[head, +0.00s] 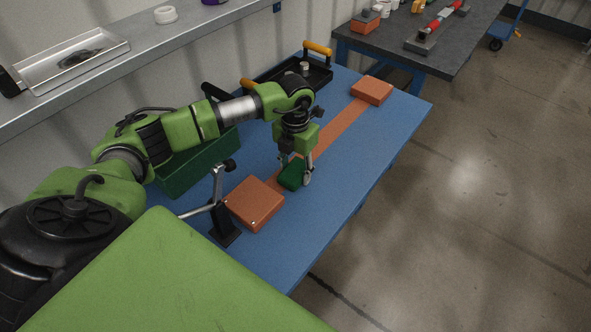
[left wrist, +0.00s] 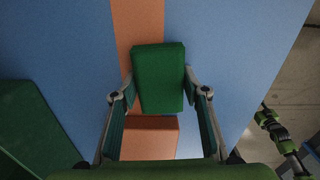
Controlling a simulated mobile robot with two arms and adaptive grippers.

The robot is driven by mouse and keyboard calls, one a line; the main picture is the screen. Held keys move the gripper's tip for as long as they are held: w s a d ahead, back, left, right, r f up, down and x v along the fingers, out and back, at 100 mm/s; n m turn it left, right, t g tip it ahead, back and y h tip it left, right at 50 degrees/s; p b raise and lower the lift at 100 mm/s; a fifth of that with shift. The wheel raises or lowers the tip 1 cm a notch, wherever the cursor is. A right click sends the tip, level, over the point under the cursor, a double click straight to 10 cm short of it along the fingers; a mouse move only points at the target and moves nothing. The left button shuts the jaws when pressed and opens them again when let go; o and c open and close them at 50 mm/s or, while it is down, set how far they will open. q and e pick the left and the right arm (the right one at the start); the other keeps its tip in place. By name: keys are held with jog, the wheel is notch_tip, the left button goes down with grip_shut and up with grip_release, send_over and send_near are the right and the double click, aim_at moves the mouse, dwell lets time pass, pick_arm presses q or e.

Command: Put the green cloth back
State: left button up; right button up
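The green cloth (head: 292,174) is a dark green folded pad, seen between the fingers of my left gripper (head: 296,172) above the blue table. In the left wrist view, the cloth (left wrist: 158,78) spans between both fingertips (left wrist: 159,75), which touch its sides; the gripper looks shut on it. An orange-brown strip (head: 341,129) runs along the table, with an orange block (head: 255,203) near the cloth and another block (head: 372,91) at the far end. My right gripper (left wrist: 268,119) seems to show small and dark at the right of the left wrist view; its fingers are unclear.
A dark green box (head: 190,174) stands left of the strip, partly behind my arm. A black stand with a rod (head: 224,223) is beside the near block. A black tray (head: 318,75) with yellow handles lies at the back. The table's right side (head: 365,165) is clear.

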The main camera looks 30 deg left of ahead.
pick_arm(q)
jog(key=shift+o, duration=0.9)
